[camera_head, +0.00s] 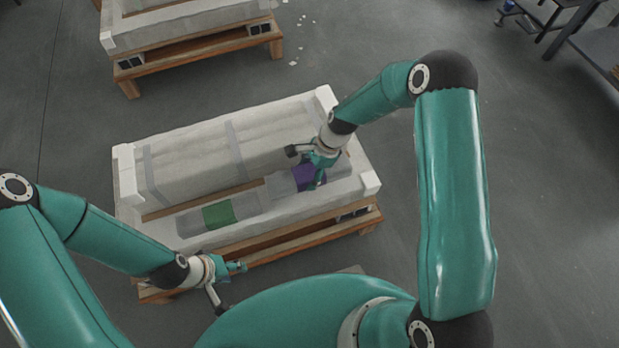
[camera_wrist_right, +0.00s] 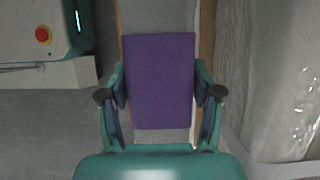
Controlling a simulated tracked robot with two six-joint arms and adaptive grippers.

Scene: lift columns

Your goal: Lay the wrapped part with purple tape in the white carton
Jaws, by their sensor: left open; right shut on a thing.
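The wrapped part with purple tape (camera_head: 307,179) is a pale grey bundle with a wide purple band, at the right front of the white packing on the near pallet. In the right wrist view its purple band (camera_wrist_right: 160,82) fills the middle. My right gripper (camera_head: 311,169) is shut on it, one finger on each side of the band, as the right wrist view (camera_wrist_right: 161,95) shows. I cannot tell whether the part is lifted clear. My left gripper (camera_head: 229,283) is open and empty at the pallet's near left edge. I cannot make out a separate white carton.
A similar wrapped part with green tape (camera_head: 218,215) lies to the left. A long strapped, wrapped block (camera_head: 200,160) runs behind both. White corner blocks (camera_head: 368,182) edge the wooden pallet (camera_head: 290,240).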

